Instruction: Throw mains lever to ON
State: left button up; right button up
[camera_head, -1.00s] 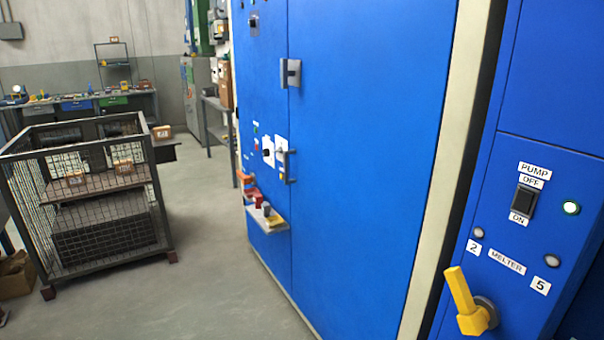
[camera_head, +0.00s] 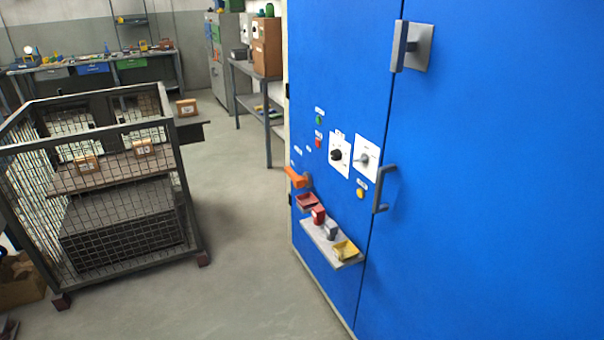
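The front of the blue cabinet (camera_head: 480,200) fills the right half of the view. An orange handle (camera_head: 295,178) sticks out at its left edge. I cannot tell whether this is the mains lever, as no readable label shows by it. The cabinet also carries a black knob (camera_head: 336,155) and a grey knob (camera_head: 364,159), each on a white plate; their markings are too small to read. A green button (camera_head: 319,119) and a red one (camera_head: 318,143) sit to their left. Neither of my grippers is in view.
A small shelf (camera_head: 318,247) with coloured bins juts from the cabinet. Grey handles (camera_head: 384,188) stick out by the door seam. A wire mesh cage cart (camera_head: 105,255) stands at left, workbenches behind. The floor (camera_head: 250,270) between cart and cabinet is clear.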

aim_at(299, 180)
jog(key=i+j, duration=0.3)
jog(key=i, duration=0.15)
jog(key=i+j, duration=0.3)
jog(key=i, duration=0.2)
jog(key=i+j+u, duration=0.1)
jog(key=i+j, duration=0.75)
jog(key=i, duration=0.2)
jog(key=i+j+u, duration=0.15)
jog(key=i+j, duration=0.25)
jog(key=i, duration=0.15)
